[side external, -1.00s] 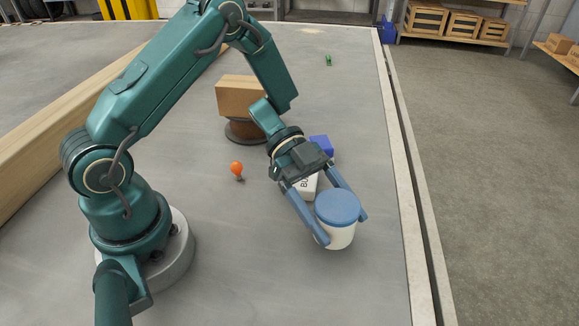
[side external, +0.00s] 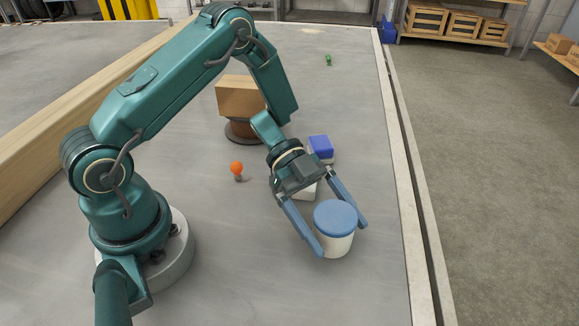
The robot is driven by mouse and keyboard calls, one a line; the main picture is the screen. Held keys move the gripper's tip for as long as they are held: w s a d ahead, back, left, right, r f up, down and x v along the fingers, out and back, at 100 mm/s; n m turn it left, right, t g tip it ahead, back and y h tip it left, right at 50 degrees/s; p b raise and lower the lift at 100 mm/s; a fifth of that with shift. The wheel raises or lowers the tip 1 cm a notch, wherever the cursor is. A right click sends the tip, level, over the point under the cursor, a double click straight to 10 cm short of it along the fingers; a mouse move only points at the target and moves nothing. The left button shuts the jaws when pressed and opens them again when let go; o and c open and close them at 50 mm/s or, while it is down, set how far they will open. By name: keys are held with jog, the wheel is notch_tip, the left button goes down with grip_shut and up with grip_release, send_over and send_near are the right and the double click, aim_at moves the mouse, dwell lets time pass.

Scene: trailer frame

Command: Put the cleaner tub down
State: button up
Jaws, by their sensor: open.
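The cleaner tub (side external: 335,241) is white with a blue lid and stands upright, seemingly on the grey table (side external: 240,270). My gripper (side external: 342,235) is open, with its two blue fingers spread on either side of the tub. The left finger lies close to the tub's left side; whether it touches cannot be told. The tub's bottom edge shows at the front.
A white box (side external: 308,190) is partly hidden behind my gripper, near a blue-topped box (side external: 320,149). An orange bulb-shaped item (side external: 237,169) lies to the left. A cardboard box (side external: 240,96) sits on a brown round base. The table's right edge (side external: 412,220) is near the tub.

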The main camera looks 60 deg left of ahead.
jog(key=v, duration=1.1)
jog(key=shift+a, duration=0.1)
jog(key=shift+a+r, duration=0.2)
jog(key=shift+a, duration=0.05)
jog(key=shift+w+r, duration=0.15)
jog(key=shift+w, duration=0.15)
jog(key=w+a+r+n+t+y, duration=0.2)
jog(key=w+r+n+t+y, duration=0.4)
jog(key=w+r+t, duration=0.7)
jog(key=a+r+n+t+y, duration=0.1)
jog(key=a+r+n+y, duration=0.1)
jog(key=a+n+y, duration=0.3)
jog(key=s+n+g+y, duration=0.3)
jog(key=s+n+y, duration=0.25)
jog(key=s, duration=0.45)
jog(key=s+d+f+g+h, duration=0.1)
jog(key=s+d+f+g, duration=0.1)
jog(key=s, duration=0.5)
jog(key=s+d+f+n+g+h, duration=0.1)
jog(key=s+d+f+g+h, duration=0.1)
jog(key=s+d, duration=0.3)
jog(key=shift+s+f+g, duration=0.7)
jog(key=shift+s+f, duration=0.15)
jog(key=shift+s, duration=0.2)
